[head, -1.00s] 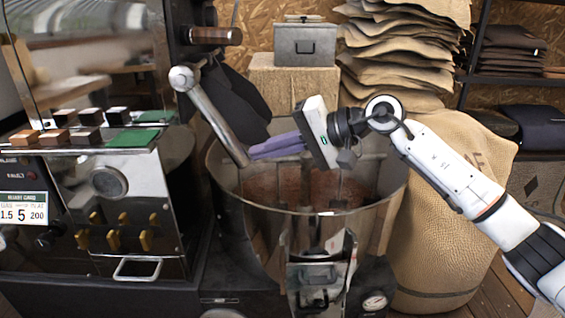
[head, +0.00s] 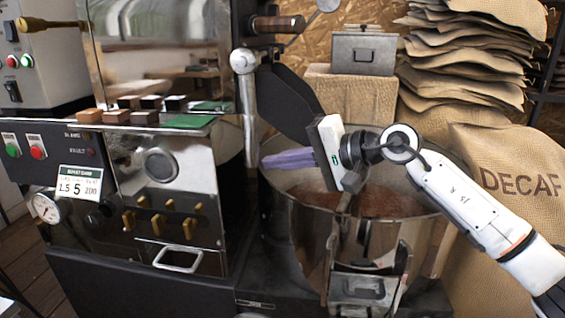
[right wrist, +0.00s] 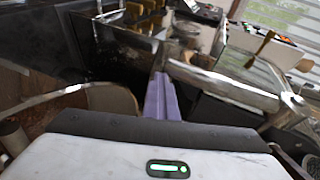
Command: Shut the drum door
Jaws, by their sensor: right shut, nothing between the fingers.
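A thick silver bar with a ball knob (head: 249,110), which looks like the drum door's handle, stands nearly upright at the roaster's front. It also shows large in the right wrist view (right wrist: 222,85). I cannot make out the door panel or whether it is shut. My right gripper (head: 266,160) has its purple fingers together and empty, pointing left at the bar's lower part. Its fingertips (right wrist: 158,78) are close beside the bar; I cannot tell whether they touch. My left gripper is not in view.
A dark flap (head: 286,102) rises behind the bar. The round metal cooling bin (head: 405,245) lies below my right gripper. The roaster's front panel (head: 165,200) with several brass levers is at left. A grey box (head: 363,53) and burlap sacks (head: 506,190) stand behind and right.

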